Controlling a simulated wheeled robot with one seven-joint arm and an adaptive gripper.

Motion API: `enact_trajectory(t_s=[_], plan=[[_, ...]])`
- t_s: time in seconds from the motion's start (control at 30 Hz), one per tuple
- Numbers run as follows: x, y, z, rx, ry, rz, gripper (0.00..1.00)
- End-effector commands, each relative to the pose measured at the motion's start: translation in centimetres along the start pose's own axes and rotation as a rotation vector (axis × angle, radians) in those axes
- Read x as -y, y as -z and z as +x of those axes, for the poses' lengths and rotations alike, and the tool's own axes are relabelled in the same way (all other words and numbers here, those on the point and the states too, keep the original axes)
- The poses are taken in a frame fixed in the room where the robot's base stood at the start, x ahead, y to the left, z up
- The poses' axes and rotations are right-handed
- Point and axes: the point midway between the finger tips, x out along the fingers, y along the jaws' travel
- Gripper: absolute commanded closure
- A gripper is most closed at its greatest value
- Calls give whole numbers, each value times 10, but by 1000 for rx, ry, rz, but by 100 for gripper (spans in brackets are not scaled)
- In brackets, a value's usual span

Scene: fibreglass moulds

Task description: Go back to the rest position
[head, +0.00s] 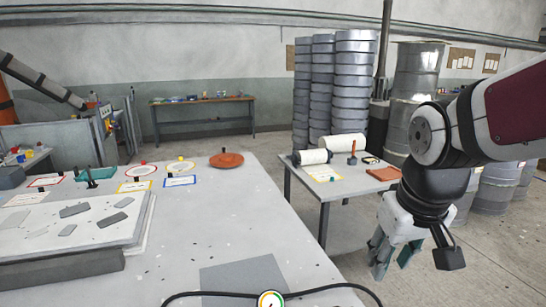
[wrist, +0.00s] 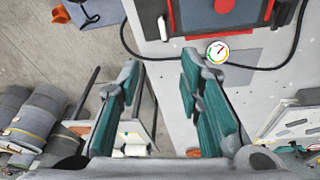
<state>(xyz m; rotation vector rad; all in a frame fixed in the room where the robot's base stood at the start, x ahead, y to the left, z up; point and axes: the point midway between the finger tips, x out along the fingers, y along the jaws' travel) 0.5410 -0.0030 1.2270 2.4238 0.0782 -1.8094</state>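My gripper (head: 392,258) hangs from my arm at the right of the head view, fingers down, past the right edge of the large grey table (head: 225,205). In the wrist view my gripper (wrist: 162,72) has its two teal fingers spread apart. Nothing shows between them, so it is open and empty. It touches nothing that I can see.
A side table (head: 370,185) with white rolls (head: 347,141) stands behind my gripper. Metal drums (head: 496,188) stand at the right. A round gauge (head: 270,299) with a black hose lies at the near table edge. A mould (head: 75,230) sits at left.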

Motion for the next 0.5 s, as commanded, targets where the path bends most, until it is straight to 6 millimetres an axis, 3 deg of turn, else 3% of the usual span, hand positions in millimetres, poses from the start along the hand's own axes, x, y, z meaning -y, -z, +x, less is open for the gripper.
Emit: enact_trajectory(t_s=[0.03,0.2,0.5], plan=[[1,-10,-14,-30,-2,14,67],[6,-45,-46,-108,0,64,67],[12,-87,-68,-193,13,119,67]])
